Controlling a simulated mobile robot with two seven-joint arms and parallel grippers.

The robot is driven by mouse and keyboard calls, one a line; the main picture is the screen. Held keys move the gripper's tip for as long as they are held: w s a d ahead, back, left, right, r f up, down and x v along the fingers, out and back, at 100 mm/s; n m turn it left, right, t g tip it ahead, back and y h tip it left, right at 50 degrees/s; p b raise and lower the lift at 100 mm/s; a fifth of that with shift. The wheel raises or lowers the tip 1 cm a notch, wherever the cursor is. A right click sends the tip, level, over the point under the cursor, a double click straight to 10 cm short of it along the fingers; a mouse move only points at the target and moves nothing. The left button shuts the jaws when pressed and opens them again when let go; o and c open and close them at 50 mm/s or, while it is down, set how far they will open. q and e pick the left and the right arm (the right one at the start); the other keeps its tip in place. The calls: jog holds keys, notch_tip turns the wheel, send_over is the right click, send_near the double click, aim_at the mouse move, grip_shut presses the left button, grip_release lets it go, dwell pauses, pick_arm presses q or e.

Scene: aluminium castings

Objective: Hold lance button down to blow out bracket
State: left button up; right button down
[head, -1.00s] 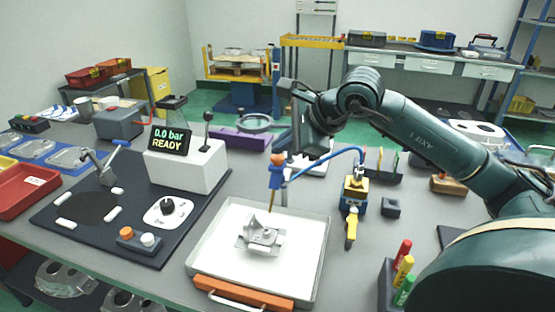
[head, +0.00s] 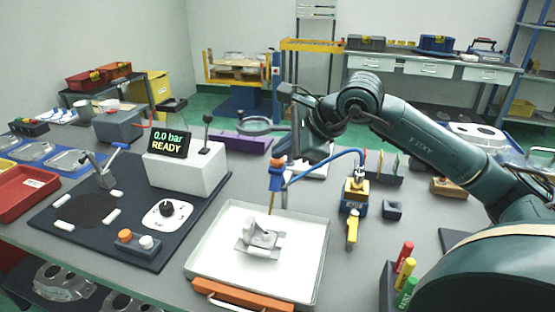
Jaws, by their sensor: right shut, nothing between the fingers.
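The lance (head: 276,177) stands upright over the tray, with a blue body and an orange button (head: 278,161) on top. Its thin nozzle points down at the bracket (head: 262,236), a small grey casting lying in the white tray (head: 300,270). A blue hose (head: 335,158) curves from the lance to the right. The display (head: 168,143) reads 0.0 bar READY. My left gripper is not in view.
A dark panel (head: 130,255) with a dial (head: 166,210) lies left of the tray. A blue and yellow regulator-like unit (head: 354,197) stands to the right. A pen holder with markers (head: 403,268) is at the front right. A magnifier ring (head: 254,124) is behind.

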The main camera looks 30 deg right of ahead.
aim_at(282, 161)
jog(key=shift+f, duration=0.3)
dwell(1.2)
dwell(0.6)
jog(key=shift+r+p, duration=0.5)
jog(key=shift+r, duration=0.55)
notch_tip(282, 161, up, 5)
jog(key=p, duration=0.4)
